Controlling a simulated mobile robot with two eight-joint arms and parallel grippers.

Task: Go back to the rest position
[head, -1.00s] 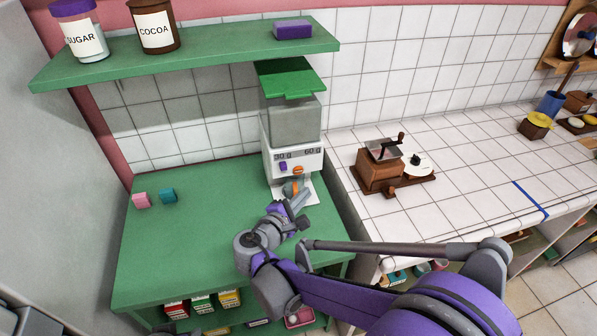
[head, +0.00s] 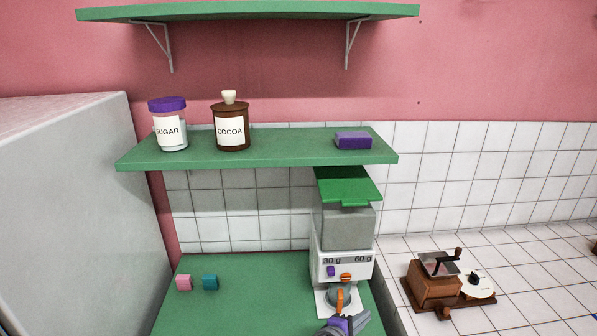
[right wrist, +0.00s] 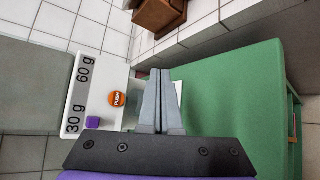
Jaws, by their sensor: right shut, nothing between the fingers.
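My right gripper (head: 345,327) is at the bottom edge of the head view, in front of the grinder's lower part. In the right wrist view its two grey fingers (right wrist: 162,100) are together with nothing between them. The dispenser (head: 343,262) is grey and white with a green lid, marked 30 g and 60 g. It also shows in the right wrist view (right wrist: 80,110), to the left of the fingers, with its orange push button (right wrist: 117,99). I cannot tell whether the fingers touch it. My left gripper is not in view.
The green counter (head: 245,290) holds a pink block (head: 184,283) and a teal block (head: 210,282). A green shelf (head: 280,150) above bears a sugar jar (head: 169,127), a cocoa jar (head: 230,128) and a purple block (head: 353,141). A wooden grinder (head: 434,285) stands on white tiles at right.

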